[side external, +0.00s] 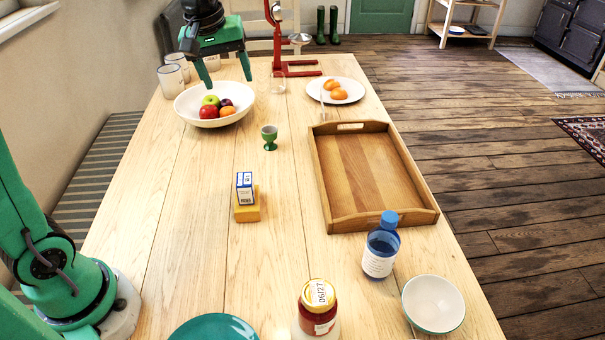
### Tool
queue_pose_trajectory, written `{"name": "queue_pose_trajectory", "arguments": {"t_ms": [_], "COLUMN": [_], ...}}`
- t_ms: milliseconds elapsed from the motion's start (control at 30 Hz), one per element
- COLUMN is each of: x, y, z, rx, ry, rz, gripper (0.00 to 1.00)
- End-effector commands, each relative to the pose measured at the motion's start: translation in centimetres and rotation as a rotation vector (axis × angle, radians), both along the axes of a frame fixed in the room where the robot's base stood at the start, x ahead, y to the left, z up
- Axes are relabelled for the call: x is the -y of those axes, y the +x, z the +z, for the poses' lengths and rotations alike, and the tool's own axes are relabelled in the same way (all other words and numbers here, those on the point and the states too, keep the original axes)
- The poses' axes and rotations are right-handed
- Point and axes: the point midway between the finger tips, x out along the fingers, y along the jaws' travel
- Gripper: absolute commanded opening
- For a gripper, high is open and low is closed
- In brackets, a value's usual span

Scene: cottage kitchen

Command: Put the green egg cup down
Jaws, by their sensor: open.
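The green egg cup (269,138) stands upright on the wooden table (205,190), between the fruit bowl and the tray. Nothing touches it. My gripper (228,78) is open and empty at the back left, above the white fruit bowl (190,108). It is up and to the left of the egg cup in the picture, apart from it.
A wooden tray (317,165) is right of the egg cup. A red stand (277,50) and a plate (355,97) with orange pieces are behind. A blue bottle (380,250) stands front right.

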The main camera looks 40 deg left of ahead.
Motion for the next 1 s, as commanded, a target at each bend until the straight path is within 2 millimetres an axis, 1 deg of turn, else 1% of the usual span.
{"name": "queue_pose_trajectory", "arguments": {"t_ms": [33,200,333,533,700,800,900,1000], "x": [0.3,1.2,1.8,2.6,3.1,3.3,3.5,3.6], "y": [-1.3,-5.2,-8.1,-12.6,-16.1,-17.8,-19.0,-19.8], "z": [0.4,0.9,0.8,0.0,-1.4,-2.3,-3.1,-3.7], "rx": [0.015,0.056,0.088,0.135,0.173,0.193,0.208,0.218], "ry": [0.010,0.047,0.080,0.134,0.184,0.212,0.235,0.250], "rz": [-0.037,-0.171,-0.272,-0.425,-0.553,-0.618,-0.669,-0.703], "gripper": [0.65,0.65,0.65,0.65,0.65,0.65,0.65,0.65]}}
